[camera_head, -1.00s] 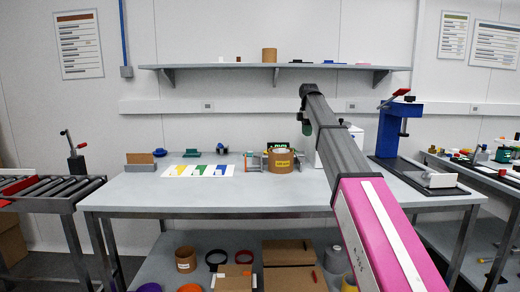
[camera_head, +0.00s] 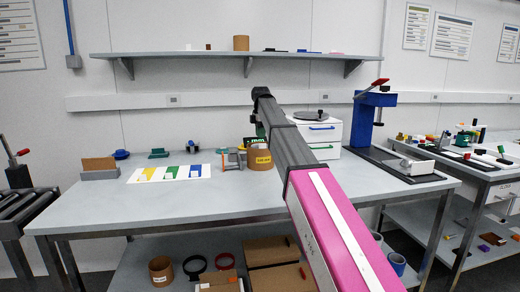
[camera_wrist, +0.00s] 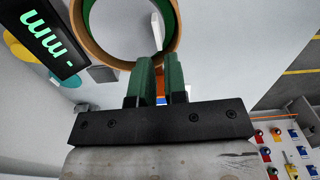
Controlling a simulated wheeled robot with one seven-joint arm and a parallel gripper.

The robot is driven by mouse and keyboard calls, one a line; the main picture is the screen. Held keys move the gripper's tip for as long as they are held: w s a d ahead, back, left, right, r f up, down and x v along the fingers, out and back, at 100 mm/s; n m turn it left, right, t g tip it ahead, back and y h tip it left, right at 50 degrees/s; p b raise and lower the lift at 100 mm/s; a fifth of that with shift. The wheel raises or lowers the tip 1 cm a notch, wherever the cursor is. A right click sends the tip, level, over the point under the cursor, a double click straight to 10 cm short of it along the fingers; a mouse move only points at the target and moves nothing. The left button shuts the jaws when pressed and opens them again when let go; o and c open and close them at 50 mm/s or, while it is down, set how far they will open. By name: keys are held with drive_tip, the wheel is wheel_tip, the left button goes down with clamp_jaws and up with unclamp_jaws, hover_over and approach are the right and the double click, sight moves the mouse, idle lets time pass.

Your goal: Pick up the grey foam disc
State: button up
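I cannot pick out the grey foam disc for certain. A small grey rounded piece (camera_wrist: 103,74) shows in the wrist view beside the dark display, next to a teal and a yellow round piece; it is partly covered. In the head view my arm covers most of the gripper.
The grey workbench (camera_head: 110,215) holds a coloured sheet (camera_head: 170,173), a yellow-labelled brown tub (camera_head: 260,158), a white drawer unit (camera_head: 322,135) with a dark round plate on top, and a blue press (camera_head: 368,120). A shelf (camera_head: 200,55) runs above. The bench front is clear.

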sight(260, 145)
wheel_tip(260, 145, down, 5)
drive_tip(key=shift+a+f, duration=0.1)
clamp_jaws()
idle(0.4)
